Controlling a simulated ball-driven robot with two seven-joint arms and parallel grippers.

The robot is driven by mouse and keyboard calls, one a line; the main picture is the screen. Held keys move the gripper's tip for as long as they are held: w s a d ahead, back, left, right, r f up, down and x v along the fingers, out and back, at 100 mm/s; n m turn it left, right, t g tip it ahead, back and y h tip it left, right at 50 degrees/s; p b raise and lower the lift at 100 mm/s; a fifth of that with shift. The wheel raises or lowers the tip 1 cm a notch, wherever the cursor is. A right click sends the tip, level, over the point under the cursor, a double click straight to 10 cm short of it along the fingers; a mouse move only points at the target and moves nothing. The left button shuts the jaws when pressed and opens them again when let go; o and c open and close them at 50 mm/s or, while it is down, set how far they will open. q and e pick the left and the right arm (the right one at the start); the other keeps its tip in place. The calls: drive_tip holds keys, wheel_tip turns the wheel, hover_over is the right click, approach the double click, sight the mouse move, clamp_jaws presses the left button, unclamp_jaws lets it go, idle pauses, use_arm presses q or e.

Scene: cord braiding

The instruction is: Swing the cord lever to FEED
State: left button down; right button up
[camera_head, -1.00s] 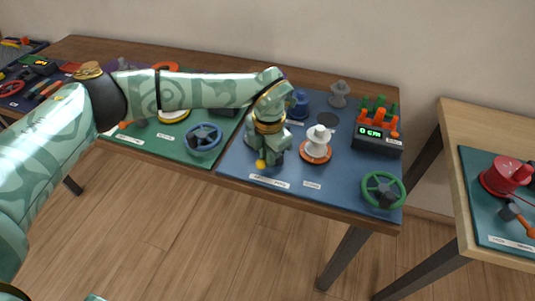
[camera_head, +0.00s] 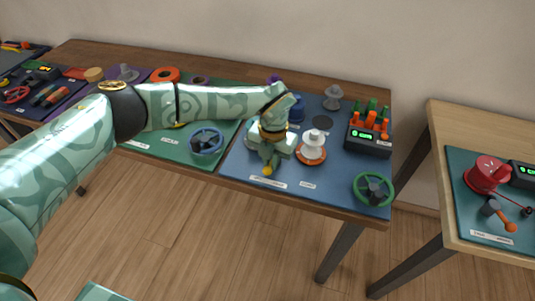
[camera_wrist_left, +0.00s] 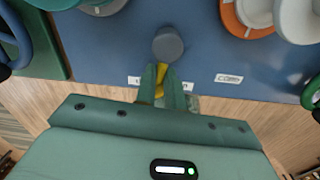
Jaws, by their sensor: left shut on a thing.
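The cord lever shows as a yellow-tipped handle (camera_head: 267,170) at the front of the blue board (camera_head: 335,182). In the left wrist view its round grey hub (camera_wrist_left: 168,44) is just ahead of the fingers, and part of its yellow handle (camera_wrist_left: 160,78) shows between them. My left gripper (camera_head: 269,157) points down and is shut on this handle; the fingers and palm hide much of it. Two white labels lie at the board's front edge, one (camera_head: 268,182) near the handle and one (camera_head: 308,185) further right; I cannot read either surely. My right gripper is out of view.
A white spool on an orange base (camera_head: 312,150) stands close to the right of my gripper. A green handwheel (camera_head: 373,189) and a dark counter box (camera_head: 367,141) are further right. A blue handwheel (camera_head: 206,142) is on the green board to the left.

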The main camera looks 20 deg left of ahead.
use_arm(q)
drive_tip(key=n+p, duration=0.1)
drive_tip(key=n, duration=0.1)
drive_tip(key=d+n+p, duration=0.1)
drive_tip(key=shift+s+r+n, duration=0.1)
drive_tip(key=shift+n, duration=0.3)
drive_tip(key=shift+d+n+p, duration=0.3)
drive_tip(key=shift+n+p, duration=0.3)
drive_tip(key=shift+n, duration=0.35)
drive_tip(key=shift+d+n+p, duration=0.3)
drive_tip(key=shift+n+p, duration=0.25)
drive_tip(key=shift+n, duration=0.4)
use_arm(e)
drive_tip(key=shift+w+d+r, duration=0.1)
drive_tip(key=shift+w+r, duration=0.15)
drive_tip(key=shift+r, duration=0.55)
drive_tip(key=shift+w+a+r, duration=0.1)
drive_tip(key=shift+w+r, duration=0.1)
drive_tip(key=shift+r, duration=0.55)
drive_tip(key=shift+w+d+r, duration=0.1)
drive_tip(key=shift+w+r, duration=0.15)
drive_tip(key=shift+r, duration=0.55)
use_arm(q)
drive_tip(key=shift+w+f, duration=0.2)
drive_tip(key=shift+d, duration=0.1)
drive_tip(key=c, duration=1.5)
unclamp_jaws()
drive_tip(key=shift+c, duration=0.2)
drive_tip(key=shift+o, duration=0.2)
